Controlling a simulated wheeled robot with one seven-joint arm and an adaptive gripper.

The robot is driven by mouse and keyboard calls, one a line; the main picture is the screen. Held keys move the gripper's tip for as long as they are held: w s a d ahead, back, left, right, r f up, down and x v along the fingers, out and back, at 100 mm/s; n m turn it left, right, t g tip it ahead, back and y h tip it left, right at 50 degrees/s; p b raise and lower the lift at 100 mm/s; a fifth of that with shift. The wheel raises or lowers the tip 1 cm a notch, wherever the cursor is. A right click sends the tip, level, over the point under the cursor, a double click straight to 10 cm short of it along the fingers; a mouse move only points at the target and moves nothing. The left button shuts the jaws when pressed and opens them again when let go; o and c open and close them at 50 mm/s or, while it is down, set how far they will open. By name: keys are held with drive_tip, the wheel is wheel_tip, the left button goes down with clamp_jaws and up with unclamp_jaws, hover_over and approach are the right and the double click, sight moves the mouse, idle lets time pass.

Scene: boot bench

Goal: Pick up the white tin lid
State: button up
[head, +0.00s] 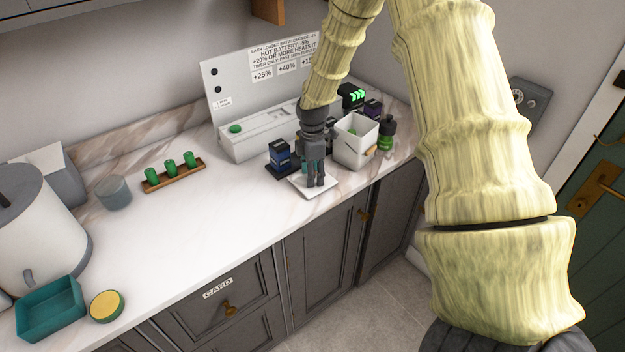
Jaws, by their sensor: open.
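A flat white square piece, which looks like the white tin lid (326,191), lies on the marble counter near its front edge. My gripper (315,183) points down over it with its fingers open. The fingers hide the middle of the lid, and I cannot tell whether they touch it. Some teal or dark colour shows beside the fingers, too small to make out.
A dark blue box (279,156) stands close left of my gripper, and a white bin (353,152) close right. A green-and-black bottle (386,133) is beyond. A wooden rack (174,174) holds green cylinders. A teal tray (50,312) is front left. Mid-counter is clear.

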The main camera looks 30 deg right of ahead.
drive_tip(key=shift+c, duration=0.5)
clamp_jaws()
drive_tip(key=shift+r, duration=0.15)
